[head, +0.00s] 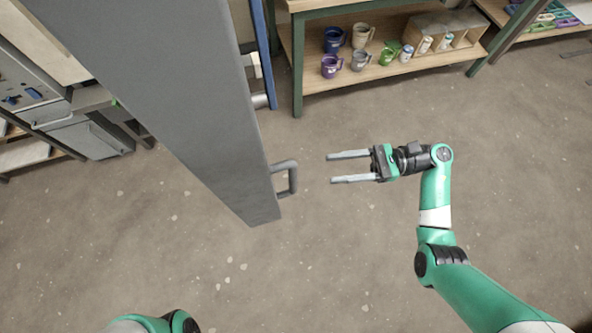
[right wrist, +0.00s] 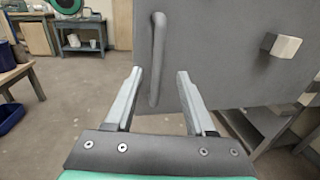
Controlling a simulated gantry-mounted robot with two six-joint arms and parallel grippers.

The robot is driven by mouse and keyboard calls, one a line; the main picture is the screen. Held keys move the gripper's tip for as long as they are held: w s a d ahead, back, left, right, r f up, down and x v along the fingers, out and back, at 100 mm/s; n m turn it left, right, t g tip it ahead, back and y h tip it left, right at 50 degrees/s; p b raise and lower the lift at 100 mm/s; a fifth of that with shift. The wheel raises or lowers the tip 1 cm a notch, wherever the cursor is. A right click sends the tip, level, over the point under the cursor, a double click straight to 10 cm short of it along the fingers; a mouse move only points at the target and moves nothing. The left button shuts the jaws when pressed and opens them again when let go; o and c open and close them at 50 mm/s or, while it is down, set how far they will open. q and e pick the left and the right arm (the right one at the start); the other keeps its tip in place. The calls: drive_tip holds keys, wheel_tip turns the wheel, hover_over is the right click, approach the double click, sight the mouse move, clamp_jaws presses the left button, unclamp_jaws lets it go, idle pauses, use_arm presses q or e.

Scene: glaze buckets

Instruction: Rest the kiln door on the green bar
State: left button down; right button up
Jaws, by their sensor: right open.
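The kiln door (head: 185,95) is a large grey slab seen nearly edge-on in the head view, with a grey loop handle (head: 292,178) near its lower right end. In the right wrist view the door (right wrist: 225,60) fills the upper right, and its handle (right wrist: 157,50) stands upright, seen between the finger lines. My right gripper (head: 330,168) is open and empty, to the right of the handle, apart from it, fingers pointing at it. It also shows in the right wrist view (right wrist: 160,72). I cannot pick out a separate green bar. My left gripper is out of view.
A blue post (head: 262,50) stands behind the door. A green-framed shelf (head: 350,80) with several mugs is at the top. Grey equipment (head: 85,130) is at the left. A pale block (right wrist: 281,46) sticks out from the door. Open floor (head: 320,250) lies below.

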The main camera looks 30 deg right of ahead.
sight(293, 174)
drive_tip(key=b+x, duration=0.1)
drive_tip(key=x, duration=1)
drive_tip(key=shift+s, duration=0.2)
clamp_jaws()
idle(0.8)
